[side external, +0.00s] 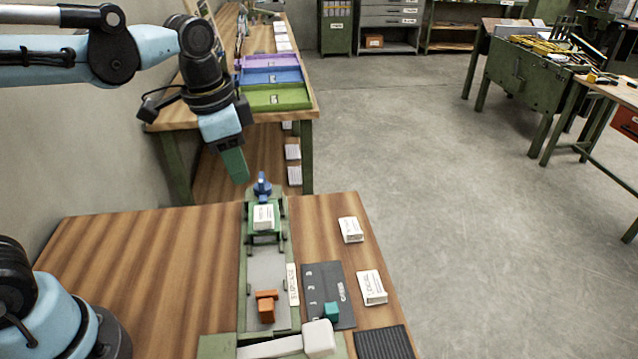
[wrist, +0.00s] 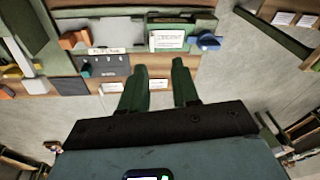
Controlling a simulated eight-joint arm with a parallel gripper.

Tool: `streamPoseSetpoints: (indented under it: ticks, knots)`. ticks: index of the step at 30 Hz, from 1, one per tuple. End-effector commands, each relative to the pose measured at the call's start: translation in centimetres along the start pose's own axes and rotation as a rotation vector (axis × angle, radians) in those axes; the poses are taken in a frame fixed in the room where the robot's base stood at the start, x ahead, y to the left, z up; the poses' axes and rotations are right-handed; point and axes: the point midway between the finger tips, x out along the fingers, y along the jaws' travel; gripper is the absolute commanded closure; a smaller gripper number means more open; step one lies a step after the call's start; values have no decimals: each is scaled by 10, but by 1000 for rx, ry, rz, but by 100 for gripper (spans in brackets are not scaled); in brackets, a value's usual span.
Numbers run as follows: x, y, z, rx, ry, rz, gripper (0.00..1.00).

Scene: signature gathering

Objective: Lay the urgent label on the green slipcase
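My gripper (side external: 237,178) hangs in the air beyond the far edge of the front bench; in the wrist view its green fingers (wrist: 160,65) are apart with nothing held between them. A white printed block (side external: 263,217) sits on a green holder (side external: 279,225) at the far end of the bench fixture; it also shows in the wrist view (wrist: 167,40). Two more white printed blocks, a far one (side external: 351,229) and a near one (side external: 372,287), lie on the bench's right side. Their print is too small to read, so I cannot tell which is the urgent label. I cannot identify the green slipcase for certain.
A blue knob (side external: 262,187) stands at the fixture's far end. An orange block (side external: 266,306) and a dark board (side external: 322,283) with a teal block (side external: 332,311) are nearer. Purple, blue and green trays (side external: 278,97) sit on the back bench. The front bench's left side is bare.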

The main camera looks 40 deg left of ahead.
Motion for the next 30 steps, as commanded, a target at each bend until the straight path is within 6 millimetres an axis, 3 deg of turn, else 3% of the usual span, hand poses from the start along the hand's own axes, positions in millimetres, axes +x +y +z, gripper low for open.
streamPoseSetpoints:
  ticks: [6, 12, 27, 30]
  knots:
    - [11, -3, 35, -312, 229, -100, 70]
    - [21, -5, 51, -499, 383, -138, 70]
    - [24, -6, 55, -555, 433, -145, 70]
    - [23, -6, 54, -553, 429, -144, 85]
